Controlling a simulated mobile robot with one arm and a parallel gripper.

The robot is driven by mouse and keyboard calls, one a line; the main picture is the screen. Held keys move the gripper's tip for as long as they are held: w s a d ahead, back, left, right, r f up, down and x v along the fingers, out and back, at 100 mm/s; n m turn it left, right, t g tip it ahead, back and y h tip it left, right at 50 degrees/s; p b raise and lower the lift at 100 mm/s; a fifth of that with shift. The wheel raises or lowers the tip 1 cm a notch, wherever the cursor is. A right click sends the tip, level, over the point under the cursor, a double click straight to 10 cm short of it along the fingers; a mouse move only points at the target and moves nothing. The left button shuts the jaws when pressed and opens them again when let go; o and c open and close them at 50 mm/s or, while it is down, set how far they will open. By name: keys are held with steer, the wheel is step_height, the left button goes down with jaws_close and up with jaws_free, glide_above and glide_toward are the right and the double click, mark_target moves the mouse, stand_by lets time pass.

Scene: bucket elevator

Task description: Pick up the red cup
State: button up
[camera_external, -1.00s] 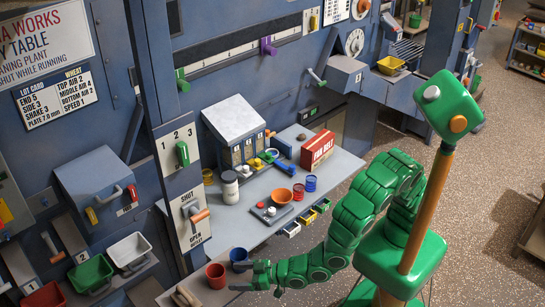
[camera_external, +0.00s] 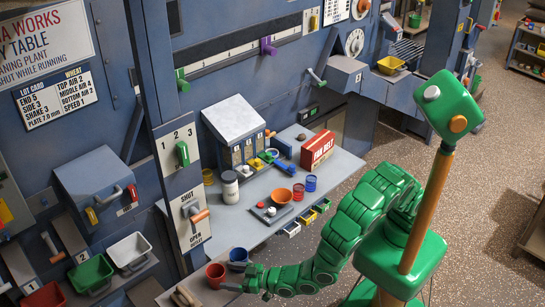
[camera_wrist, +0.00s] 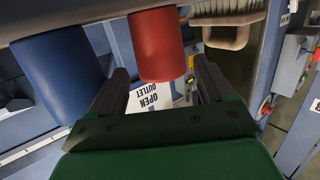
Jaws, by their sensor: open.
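The red cup (camera_external: 215,274) stands upright at the near end of the grey bench. In the wrist view the red cup (camera_wrist: 157,45) shows ahead, in line with the gap between my fingers. A blue cup (camera_external: 238,256) stands just behind and to the right of it; in the wrist view the blue cup (camera_wrist: 55,70) is left of my left finger. My gripper (camera_external: 237,279) is open, low, and just right of the red cup. The wrist view also shows my gripper (camera_wrist: 158,85) with nothing gripped. I cannot tell whether the fingertips reach beside the cup.
A brush (camera_external: 184,297) lies left of the near red cup. A blue post (camera_external: 160,140) rises behind.

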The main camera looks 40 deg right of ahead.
mark_target(208, 273)
steer(key=shift+x, duration=2.9)
steer(key=c, duration=0.7)
